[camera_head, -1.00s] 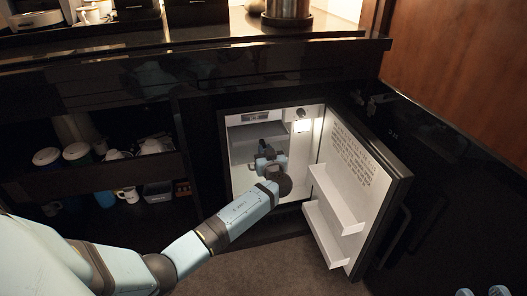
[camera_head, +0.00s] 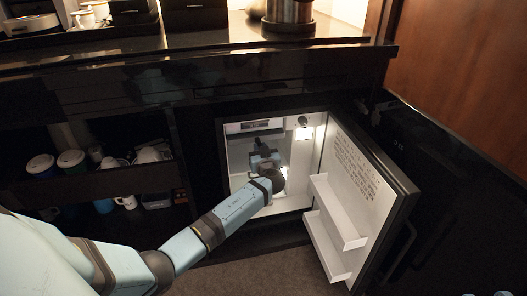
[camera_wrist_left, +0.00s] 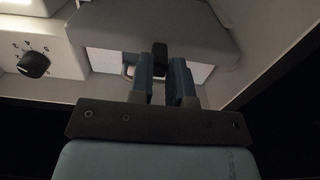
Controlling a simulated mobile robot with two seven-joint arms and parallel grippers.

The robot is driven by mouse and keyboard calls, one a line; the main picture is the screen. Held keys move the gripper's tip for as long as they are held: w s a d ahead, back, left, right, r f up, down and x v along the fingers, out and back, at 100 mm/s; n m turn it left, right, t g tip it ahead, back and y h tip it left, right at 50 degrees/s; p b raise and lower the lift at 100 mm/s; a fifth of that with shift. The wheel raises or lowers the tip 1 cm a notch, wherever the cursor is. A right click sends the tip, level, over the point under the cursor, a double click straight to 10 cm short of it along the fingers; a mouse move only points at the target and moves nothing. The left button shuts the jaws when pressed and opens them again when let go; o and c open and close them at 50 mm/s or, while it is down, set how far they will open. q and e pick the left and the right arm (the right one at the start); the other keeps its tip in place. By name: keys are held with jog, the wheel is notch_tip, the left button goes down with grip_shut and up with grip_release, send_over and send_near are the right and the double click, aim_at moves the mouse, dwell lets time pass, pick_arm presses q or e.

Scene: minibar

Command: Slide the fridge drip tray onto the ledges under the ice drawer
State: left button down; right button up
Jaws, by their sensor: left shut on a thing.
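My left gripper (camera_head: 263,158) reaches into the open fridge (camera_head: 222,165). In the left wrist view its blue fingers (camera_wrist_left: 160,82) are shut on a small dark tab at the near edge of the grey drip tray (camera_wrist_left: 150,25). The tray spans the top middle of that view, below the fridge ceiling in the head view, where gripper and wrist partly cover it. A pale panel with a dark slot (camera_head: 255,126), possibly the ice drawer front, shows at the fridge's top. The ledges cannot be made out, nor whether the tray touches them.
The fridge door (camera_head: 365,190) stands open on the right, with white door shelves (camera_head: 335,215). A control dial (camera_wrist_left: 33,65) is beside the tray in the wrist view. A dark counter (camera_head: 200,50) is above. Cups (camera_head: 72,160) stand on shelves at left.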

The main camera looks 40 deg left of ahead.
pick_arm(q)
jog(key=shift+w+a, duration=0.15)
jog(key=shift+a, duration=0.1)
jog(key=c, duration=1)
grip_release()
jog(key=shift+f, duration=0.1)
